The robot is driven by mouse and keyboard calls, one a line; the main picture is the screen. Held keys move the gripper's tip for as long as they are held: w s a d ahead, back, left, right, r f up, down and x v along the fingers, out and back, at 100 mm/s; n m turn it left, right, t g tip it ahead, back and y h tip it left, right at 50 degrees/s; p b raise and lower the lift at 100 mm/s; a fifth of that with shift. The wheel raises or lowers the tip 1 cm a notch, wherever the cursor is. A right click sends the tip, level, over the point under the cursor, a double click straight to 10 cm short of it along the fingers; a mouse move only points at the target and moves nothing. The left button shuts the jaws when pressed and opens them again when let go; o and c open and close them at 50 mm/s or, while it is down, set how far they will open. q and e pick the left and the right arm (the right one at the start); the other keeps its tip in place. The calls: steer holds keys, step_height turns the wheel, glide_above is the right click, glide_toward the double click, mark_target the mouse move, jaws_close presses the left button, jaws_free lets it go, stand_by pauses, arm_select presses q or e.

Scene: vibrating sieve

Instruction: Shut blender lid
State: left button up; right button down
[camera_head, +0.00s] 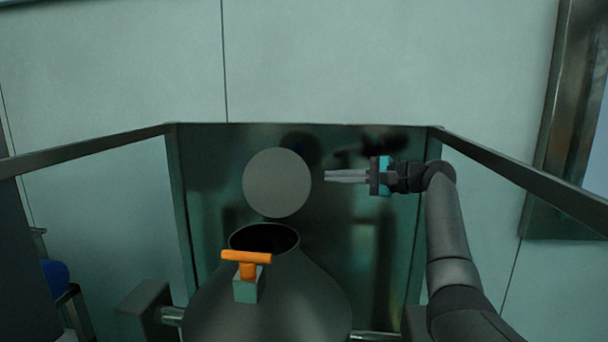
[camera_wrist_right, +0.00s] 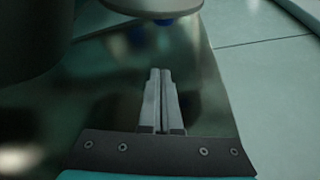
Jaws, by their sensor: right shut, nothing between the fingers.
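The blender (camera_head: 290,300) is a dark grey, rounded vessel with a round open mouth at its top. Its lid (camera_head: 277,183) is a grey disc standing raised behind the mouth, so the blender is open. An orange T-shaped handle (camera_head: 247,257) sits on a small block at the front of the rim. My right gripper (camera_head: 327,176) is just right of the lid, pointing left, with a small gap between them. Its fingers, also in the right wrist view (camera_wrist_right: 160,75), are together and empty. My left gripper is not in view.
A dark reflective panel (camera_head: 375,260) stands behind the blender. Metal rails (camera_head: 530,190) run along both sides. A blue object (camera_head: 56,275) is at the lower left. A framed window (camera_head: 565,120) is at the right. Free room lies above the mouth.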

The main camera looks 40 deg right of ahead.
mark_target(294, 176)
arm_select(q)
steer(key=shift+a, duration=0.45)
arm_select(e)
steer(key=shift+w+a+f, duration=0.1)
steer(key=shift+w+a, duration=1.5)
steer(key=shift+w, duration=0.25)
steer(key=shift+w+a+f, duration=0.1)
steer(key=shift+w+a, duration=1.45)
steer(key=shift+w, duration=0.25)
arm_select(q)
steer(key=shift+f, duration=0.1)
arm_select(e)
steer(key=shift+r, duration=0.1)
